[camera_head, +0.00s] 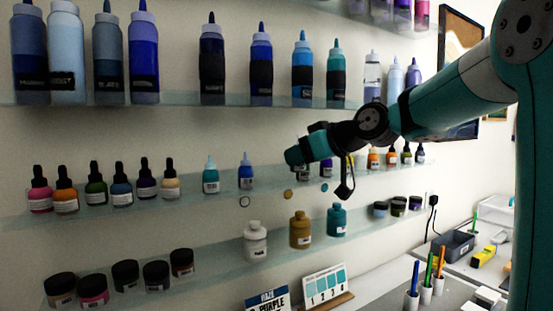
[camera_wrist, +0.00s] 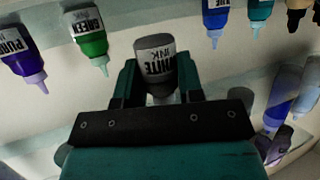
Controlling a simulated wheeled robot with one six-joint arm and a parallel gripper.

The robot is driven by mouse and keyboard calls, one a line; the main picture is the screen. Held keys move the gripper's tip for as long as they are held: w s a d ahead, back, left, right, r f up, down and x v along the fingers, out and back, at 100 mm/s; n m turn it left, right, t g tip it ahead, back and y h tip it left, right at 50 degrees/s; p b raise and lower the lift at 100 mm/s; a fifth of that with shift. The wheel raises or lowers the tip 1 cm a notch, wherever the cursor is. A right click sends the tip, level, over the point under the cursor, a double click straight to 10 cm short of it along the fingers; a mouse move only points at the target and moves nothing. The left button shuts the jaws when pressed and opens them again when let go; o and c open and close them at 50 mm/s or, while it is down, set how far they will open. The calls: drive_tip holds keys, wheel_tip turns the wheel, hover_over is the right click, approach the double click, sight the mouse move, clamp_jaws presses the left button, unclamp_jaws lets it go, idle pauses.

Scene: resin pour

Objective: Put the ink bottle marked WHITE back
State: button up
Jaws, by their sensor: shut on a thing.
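In the wrist view my gripper (camera_wrist: 156,76) is shut on the ink bottle marked WHITE (camera_wrist: 155,56), a dark-grey-looking bottle with a pale label, held between the two teal fingers. Its lettering reads WHITE INK and its narrow end points toward the gripper's palm. In the head view my arm reaches in from the right to the middle shelf (camera_head: 110,203). The fingers and the held bottle cannot be made out there, so I cannot tell whether the bottle touches the shelf.
Purple (camera_wrist: 20,54) and green (camera_wrist: 88,36) ink bottles are to the left in the wrist view; a blue bottle (camera_wrist: 215,18) is to the right. In the head view, dropper bottles (camera_head: 66,196) line the middle shelf, large bottles (camera_head: 143,60) stand above, and jars (camera_head: 255,241) below.

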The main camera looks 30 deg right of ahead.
drive_tip(key=w, duration=0.2)
drive_tip(key=w+a+p, duration=0.1)
drive_tip(key=w, duration=0.1)
drive_tip(key=w+a+p, duration=0.1)
drive_tip(key=w, duration=0.1)
drive_tip(key=shift+a, duration=0.1)
wheel_tip(320, 180, down, 3)
drive_tip(key=shift+r+p, duration=0.1)
drive_tip(key=shift+p, duration=0.55)
drive_tip(key=shift+f, duration=0.35)
drive_tip(key=shift+f, duration=0.2)
drive_tip(key=o, duration=0.9)
